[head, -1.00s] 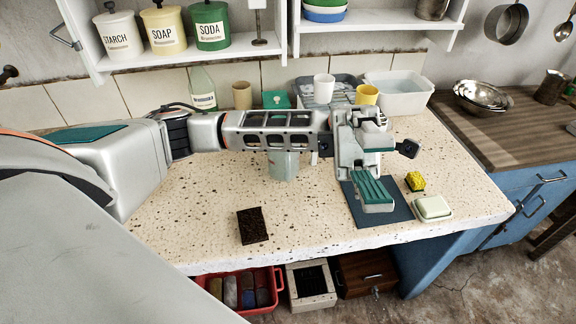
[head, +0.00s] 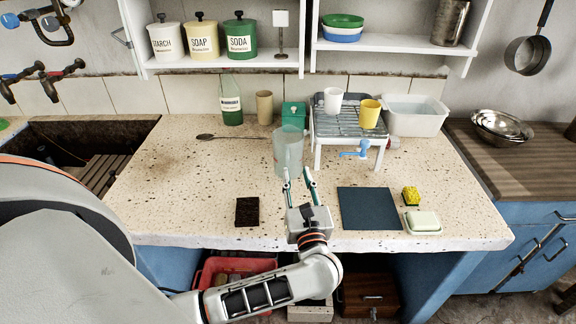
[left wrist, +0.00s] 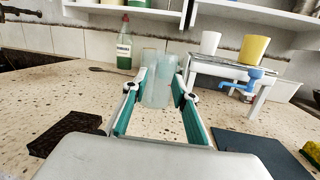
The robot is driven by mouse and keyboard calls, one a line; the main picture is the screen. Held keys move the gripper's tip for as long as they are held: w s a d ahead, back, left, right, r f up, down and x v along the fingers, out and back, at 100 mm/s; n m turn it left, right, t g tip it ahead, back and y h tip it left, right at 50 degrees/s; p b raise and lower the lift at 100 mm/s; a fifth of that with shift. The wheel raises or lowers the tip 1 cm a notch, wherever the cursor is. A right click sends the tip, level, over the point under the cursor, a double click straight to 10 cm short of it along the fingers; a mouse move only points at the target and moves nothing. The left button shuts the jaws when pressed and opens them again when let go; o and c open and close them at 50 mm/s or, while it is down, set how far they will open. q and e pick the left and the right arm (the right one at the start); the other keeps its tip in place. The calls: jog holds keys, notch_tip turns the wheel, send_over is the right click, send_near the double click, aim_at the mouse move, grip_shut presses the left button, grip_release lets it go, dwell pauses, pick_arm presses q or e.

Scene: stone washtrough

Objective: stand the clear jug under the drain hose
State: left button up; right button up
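The clear jug (head: 288,148) stands upright on the speckled counter, left of the dish rack; it also shows in the left wrist view (left wrist: 158,82). My left gripper (head: 297,173) is open on the near side of the jug, its two teal fingers pointing at it. In the left wrist view the jug appears between the fingertips; I cannot tell whether they touch it. A blue spout (head: 358,149) hangs under the front of the rack (head: 347,122), and it also shows in the left wrist view (left wrist: 243,85). I cannot make out a separate hose. My right gripper is out of view.
A dark blue mat (head: 368,208) lies right of my gripper, with a yellow sponge (head: 411,196) and a soap dish (head: 423,222) beside it. A dark brown block (head: 247,212) lies left. A bottle (head: 231,103), tan cup (head: 265,107) and green box (head: 294,114) stand behind.

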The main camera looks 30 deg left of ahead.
pick_arm(q)
jog(key=shift+n+g+h, duration=0.4)
jog(key=shift+n+g, duration=0.1)
jog(key=shift+g, duration=0.1)
jog(key=f, duration=0.2)
jog(key=s+f, duration=0.1)
jog(key=f, duration=0.1)
jog(key=shift+s+a, duration=0.1)
jog(key=shift+a, duration=0.15)
jog(key=shift+w+a+f, duration=0.15)
jog(key=shift+w+a, duration=0.05)
jog(key=shift+a, duration=0.05)
jog(key=x, duration=0.4)
jog(key=p+x, duration=0.1)
jog(key=x, duration=0.1)
jog(key=shift+a+r, duration=0.1)
jog(key=shift+r, duration=0.25)
jog(key=shift+w+a+f, duration=0.1)
jog(key=shift+w+a, duration=0.2)
grip_shut()
